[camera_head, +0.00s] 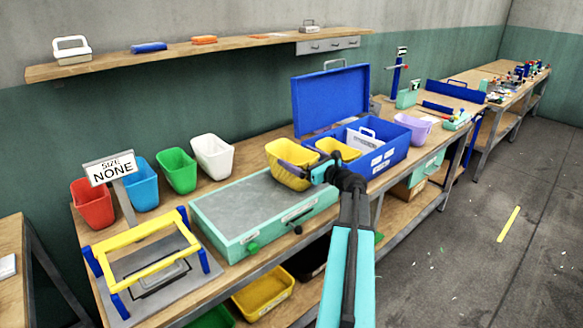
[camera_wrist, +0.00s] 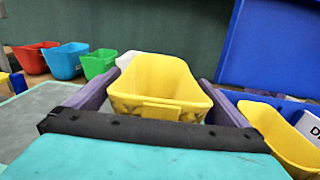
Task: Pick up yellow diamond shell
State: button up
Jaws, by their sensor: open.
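A yellow bin-shaped shell (camera_head: 284,160) with a faint diamond-like pattern stands at the back right of the green-edged grey press plate. It fills the middle of the wrist view (camera_wrist: 155,75). My gripper (camera_head: 302,168) is open, with its purple fingers on the left and right of this shell in the wrist view. I cannot tell whether they touch it. A second yellow shell (camera_head: 338,149) sits in the open blue toolbox, and also shows at the right of the wrist view (camera_wrist: 275,135). My wrist hides part of the toolbox front in the head view.
Red (camera_head: 92,203), blue (camera_head: 141,184), green (camera_head: 176,170) and white (camera_head: 212,157) bins line the bench's back. A yellow-handled press frame (camera_head: 140,240) stands front left. The toolbox's raised blue lid (camera_head: 330,100) stands behind the shells. A purple bin (camera_head: 413,128) is farther right.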

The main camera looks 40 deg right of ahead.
jog(key=shift+w, duration=0.8)
jog(key=shift+c, duration=0.3)
jog(key=c, duration=1.1)
